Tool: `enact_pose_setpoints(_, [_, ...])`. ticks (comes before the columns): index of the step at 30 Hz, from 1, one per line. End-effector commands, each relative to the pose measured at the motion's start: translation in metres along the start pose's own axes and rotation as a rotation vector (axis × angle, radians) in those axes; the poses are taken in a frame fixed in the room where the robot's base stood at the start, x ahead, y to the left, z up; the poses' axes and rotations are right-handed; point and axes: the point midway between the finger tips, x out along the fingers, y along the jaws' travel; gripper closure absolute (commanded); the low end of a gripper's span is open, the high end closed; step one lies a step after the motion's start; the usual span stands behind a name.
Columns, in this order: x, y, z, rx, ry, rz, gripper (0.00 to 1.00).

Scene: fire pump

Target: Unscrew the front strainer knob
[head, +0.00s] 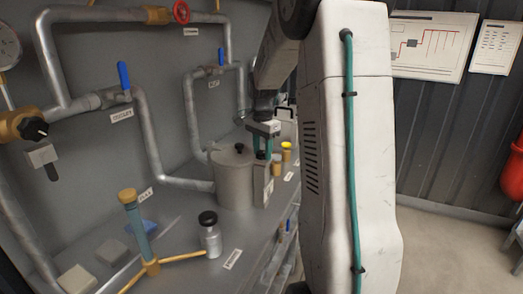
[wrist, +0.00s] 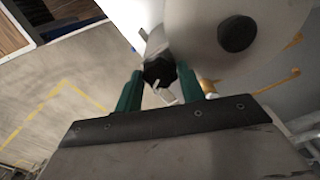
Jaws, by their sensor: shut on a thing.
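The strainer is a grey round pot (head: 234,185) with a flat lid, standing on the bench in the head view. A black knob (head: 239,148) sits on top of its lid; this knob also shows in the wrist view (wrist: 237,34), outside my fingers. My gripper (head: 264,148) points down at the pot's right-hand side. In the wrist view its teal fingers (wrist: 162,88) are shut on a dark faceted knob (wrist: 159,71), the front strainer knob. A small pale metal piece (wrist: 166,95) shows just below that knob. My arm hides part of the area behind.
Yellow-capped jars (head: 286,151) stand just beyond my gripper. A black-lidded jar (head: 210,234) and a blue tube with a yellow cap (head: 134,218) stand nearer on the bench. Pipes with blue-handled valves (head: 124,76) run along the wall. Open floor lies at right.

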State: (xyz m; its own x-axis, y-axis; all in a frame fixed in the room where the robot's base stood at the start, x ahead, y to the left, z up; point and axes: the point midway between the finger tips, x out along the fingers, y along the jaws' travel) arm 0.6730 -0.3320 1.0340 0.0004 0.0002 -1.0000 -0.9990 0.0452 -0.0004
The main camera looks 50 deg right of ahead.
Motion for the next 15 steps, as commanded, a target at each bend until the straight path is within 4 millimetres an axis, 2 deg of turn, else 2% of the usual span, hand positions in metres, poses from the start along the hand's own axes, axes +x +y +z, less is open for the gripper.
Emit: enact_pose_setpoints(15, [0.0016, 0.0017, -0.0007, -0.490, -0.002, 0.007, 0.84])
